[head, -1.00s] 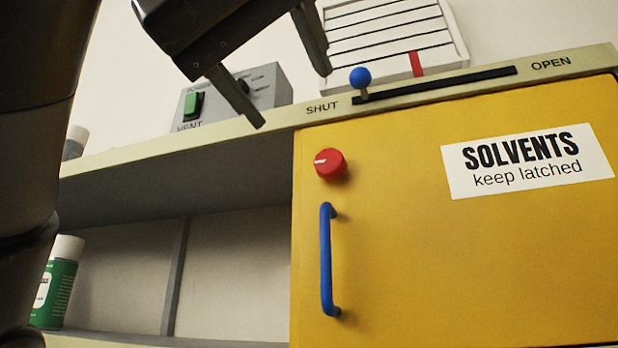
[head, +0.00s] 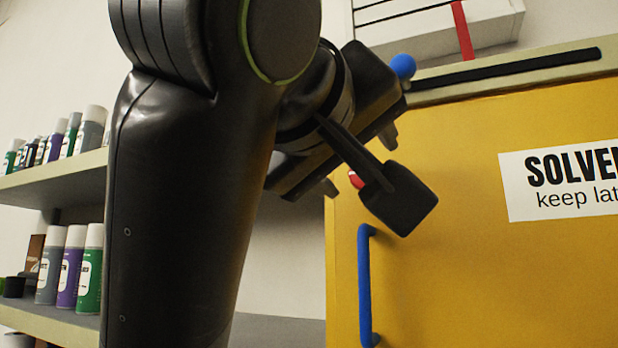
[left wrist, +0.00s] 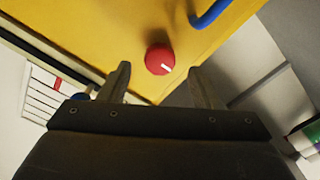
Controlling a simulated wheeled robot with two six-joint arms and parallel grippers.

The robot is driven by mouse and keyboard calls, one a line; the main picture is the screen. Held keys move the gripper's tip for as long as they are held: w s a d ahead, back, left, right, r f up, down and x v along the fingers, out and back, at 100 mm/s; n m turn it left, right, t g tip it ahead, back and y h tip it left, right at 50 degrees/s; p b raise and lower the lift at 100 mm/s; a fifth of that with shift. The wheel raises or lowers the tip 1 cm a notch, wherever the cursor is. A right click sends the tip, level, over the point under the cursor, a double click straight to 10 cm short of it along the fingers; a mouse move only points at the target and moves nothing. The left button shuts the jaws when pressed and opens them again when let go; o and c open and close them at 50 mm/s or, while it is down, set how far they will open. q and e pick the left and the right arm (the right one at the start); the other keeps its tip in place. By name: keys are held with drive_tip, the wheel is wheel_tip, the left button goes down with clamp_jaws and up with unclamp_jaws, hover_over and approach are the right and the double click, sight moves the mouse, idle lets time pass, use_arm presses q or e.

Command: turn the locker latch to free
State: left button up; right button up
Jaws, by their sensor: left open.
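The locker latch is a round red knob with a white mark. In the left wrist view the red knob (left wrist: 160,59) sits on the yellow locker door (left wrist: 110,30), between and just beyond my open fingertips. In the head view only a sliver of the knob (head: 356,180) shows behind my arm. My left gripper (head: 358,160) is in front of the door's upper left corner, partly hidden by its own wrist parts. In the left wrist view my left gripper (left wrist: 158,80) is open and empty. I cannot tell the exact gap to the knob. My right gripper is not in view.
A blue door handle (head: 364,285) is below the knob. A blue-balled slider (head: 403,66) stands at the left of its dark slot above the door. Shelves with several spray cans (head: 75,268) are at the left. A white "SOLVENTS" label (head: 565,180) is on the door.

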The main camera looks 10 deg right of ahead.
sight(362, 180)
use_arm(q)
drive_tip(key=x, duration=0.3)
drive_tip(key=shift+w+d+p, duration=0.15)
drive_tip(key=shift+w+p, duration=0.1)
drive_tip(key=shift+p, duration=0.1)
drive_tip(key=shift+s, duration=0.1)
drive_tip(key=c, duration=1)
